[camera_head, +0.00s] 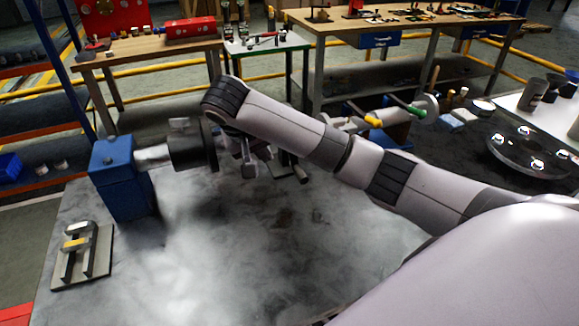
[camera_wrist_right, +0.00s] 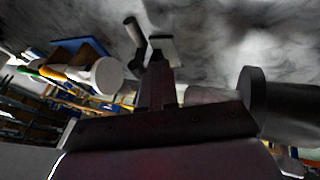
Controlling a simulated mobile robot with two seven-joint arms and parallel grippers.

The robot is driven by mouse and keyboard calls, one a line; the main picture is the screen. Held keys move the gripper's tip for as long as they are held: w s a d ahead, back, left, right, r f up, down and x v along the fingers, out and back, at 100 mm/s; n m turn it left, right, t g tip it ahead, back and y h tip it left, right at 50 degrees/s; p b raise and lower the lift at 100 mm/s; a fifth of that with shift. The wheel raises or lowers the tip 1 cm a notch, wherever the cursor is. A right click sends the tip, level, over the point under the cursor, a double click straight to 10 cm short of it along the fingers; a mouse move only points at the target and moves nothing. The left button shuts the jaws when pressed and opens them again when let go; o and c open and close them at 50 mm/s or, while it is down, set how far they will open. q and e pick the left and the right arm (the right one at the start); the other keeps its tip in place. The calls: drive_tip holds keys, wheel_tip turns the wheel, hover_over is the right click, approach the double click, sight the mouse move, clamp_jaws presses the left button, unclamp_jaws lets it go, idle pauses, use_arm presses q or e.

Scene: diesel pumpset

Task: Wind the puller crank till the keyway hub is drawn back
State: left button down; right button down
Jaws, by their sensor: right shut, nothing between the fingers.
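A blue block (camera_head: 118,178) stands at the left of the grey bench, with a pale shaft (camera_head: 153,155) running from it into a dark round hub (camera_head: 190,147). The hub's keyway cannot be made out. My right gripper (camera_head: 250,170) is just right of the hub, partly hidden by its own arm; its fingers (camera_wrist_right: 156,82) are shut and empty. What looks like the crank, with a dark handle (camera_head: 300,174), shows just right of the gripper. A dark handle (camera_wrist_right: 134,34) also shows beyond the fingertips in the right wrist view. Contact cannot be told. My left gripper is not in view.
A small metal fixture (camera_head: 82,256) lies at the bench's front left. Yellow (camera_head: 373,121) and green (camera_head: 407,108) handles and a round flange (camera_head: 530,150) stand at the back right. The middle of the bench (camera_head: 220,255) is clear. Workbenches with tools stand behind.

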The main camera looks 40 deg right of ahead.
sight(295, 172)
drive_tip(key=x, duration=0.8)
drive_tip(key=shift+d+b, duration=0.2)
drive_tip(key=shift+b, duration=0.2)
drive_tip(key=shift+s+d+f+p, duration=0.15)
drive_tip(key=shift+d+f, duration=0.1)
drive_tip(key=shift+d, duration=0.3)
drive_tip(key=shift+s+d+f+p, duration=0.15)
drive_tip(key=shift+s+d+f, duration=0.05)
drive_tip(key=shift+d, duration=0.35)
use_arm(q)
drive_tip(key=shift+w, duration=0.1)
use_arm(e)
drive_tip(key=shift+s+d+f, duration=0.15)
drive_tip(key=shift+d+f, duration=0.2)
drive_tip(key=shift+d, duration=0.25)
drive_tip(key=shift+f+h, duration=0.1)
drive_tip(key=shift+h, duration=0.2)
drive_tip(key=shift+h+b, duration=0.3)
drive_tip(key=shift+b, duration=0.05)
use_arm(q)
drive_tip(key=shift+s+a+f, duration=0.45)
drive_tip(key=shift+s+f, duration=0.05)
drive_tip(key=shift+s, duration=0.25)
